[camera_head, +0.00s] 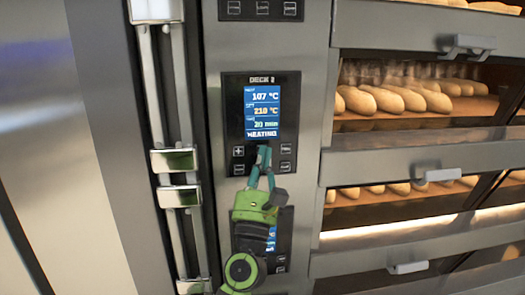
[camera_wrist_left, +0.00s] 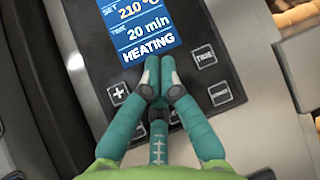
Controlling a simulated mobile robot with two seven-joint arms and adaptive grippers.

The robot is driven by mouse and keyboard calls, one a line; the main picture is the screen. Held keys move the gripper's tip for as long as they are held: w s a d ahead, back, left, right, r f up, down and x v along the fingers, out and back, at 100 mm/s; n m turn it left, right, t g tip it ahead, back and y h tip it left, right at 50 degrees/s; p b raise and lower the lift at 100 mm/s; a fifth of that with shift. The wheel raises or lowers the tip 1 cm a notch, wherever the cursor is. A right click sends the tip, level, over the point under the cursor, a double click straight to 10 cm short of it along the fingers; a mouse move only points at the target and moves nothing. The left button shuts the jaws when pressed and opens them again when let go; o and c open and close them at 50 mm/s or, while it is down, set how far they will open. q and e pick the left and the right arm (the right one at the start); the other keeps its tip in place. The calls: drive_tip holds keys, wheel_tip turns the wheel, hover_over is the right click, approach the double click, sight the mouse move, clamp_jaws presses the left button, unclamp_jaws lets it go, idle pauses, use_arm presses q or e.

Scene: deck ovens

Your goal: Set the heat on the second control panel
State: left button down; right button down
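The second control panel (camera_head: 260,122), labelled DECK 2, has a blue screen (camera_head: 262,110) reading 107 °C, 210 °C, 20 min and HEATING. Its buttons sit below the screen: a plus button (camera_wrist_left: 118,93) at left, a TIME button (camera_wrist_left: 204,57) at upper right and another button (camera_wrist_left: 220,93) at lower right. My left gripper (camera_head: 264,152) has its teal fingers together, with nothing between them. Its fingertips are at the panel just below the word HEATING, between the button columns. I cannot tell whether they touch the panel. My right gripper is in neither view.
Another panel (camera_head: 262,8) is above, and a lower one (camera_head: 284,240) is partly hidden behind my left gripper. Oven decks with loaves (camera_head: 400,98) and handles (camera_head: 468,45) are at the right. Metal brackets (camera_head: 174,160) on a vertical rail stand left of the panels.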

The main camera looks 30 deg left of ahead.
use_arm(q)
drive_tip(key=shift+w+a, duration=0.1)
drive_tip(key=shift+w, duration=0.1)
drive_tip(key=shift+s, duration=0.15)
idle(0.5)
drive_tip(key=shift+s+d, duration=0.45)
drive_tip(key=shift+s, duration=0.05)
drive_tip(key=s+d, duration=0.1)
drive_tip(key=s, duration=0.1)
drive_tip(key=s+d+p, duration=0.1)
drive_tip(key=s+d, duration=0.1)
idle(0.4)
idle(0.3)
